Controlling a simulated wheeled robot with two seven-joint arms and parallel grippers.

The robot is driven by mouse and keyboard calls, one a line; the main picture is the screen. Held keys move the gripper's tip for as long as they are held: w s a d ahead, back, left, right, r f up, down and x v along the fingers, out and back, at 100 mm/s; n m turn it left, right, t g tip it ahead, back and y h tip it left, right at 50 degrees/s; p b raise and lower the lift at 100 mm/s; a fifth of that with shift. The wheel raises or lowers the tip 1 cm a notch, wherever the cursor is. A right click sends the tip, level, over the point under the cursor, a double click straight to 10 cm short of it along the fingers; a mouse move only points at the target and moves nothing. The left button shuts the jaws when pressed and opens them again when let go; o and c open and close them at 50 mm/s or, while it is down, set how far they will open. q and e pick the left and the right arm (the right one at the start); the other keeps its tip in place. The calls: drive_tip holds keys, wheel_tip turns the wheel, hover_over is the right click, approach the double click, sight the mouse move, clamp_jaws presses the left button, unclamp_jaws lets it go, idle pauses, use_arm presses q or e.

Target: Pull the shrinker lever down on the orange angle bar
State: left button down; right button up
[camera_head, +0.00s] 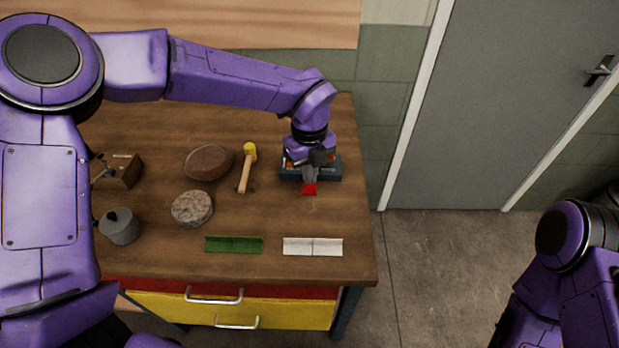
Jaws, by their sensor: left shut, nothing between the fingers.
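My left gripper (310,178) points down over the shrinker (328,172), a dark blue-grey block at the right end of the workbench. The gripper is shut and empty. A red piece (310,189), which looks like the lever's handle, shows right at its fingertips; I cannot tell whether they touch. Small orange patches (289,161) show beside the gripper, perhaps the orange angle bar, mostly hidden behind my gripper and wrist. The rest of the lever is hidden too. My right arm is at the lower right, with its gripper out of view.
On the wooden workbench (150,255) lie a yellow-headed mallet (247,165), a brown oval pad (208,162), a grey round stone-like block (192,208), a grey pot (120,226), a green angle bar (234,244) and a white one (312,246).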

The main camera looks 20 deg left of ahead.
sight(309, 193)
use_arm(q)
drive_tip(key=shift+f, duration=0.15)
idle(0.4)
drive_tip(key=shift+f+b, duration=2.75)
drive_tip(key=shift+f, duration=0.6)
drive_tip(key=shift+r+p, duration=1.5)
drive_tip(key=shift+r, duration=0.45)
drive_tip(key=shift+r+p, duration=2.6)
drive_tip(key=shift+r, duration=1.1)
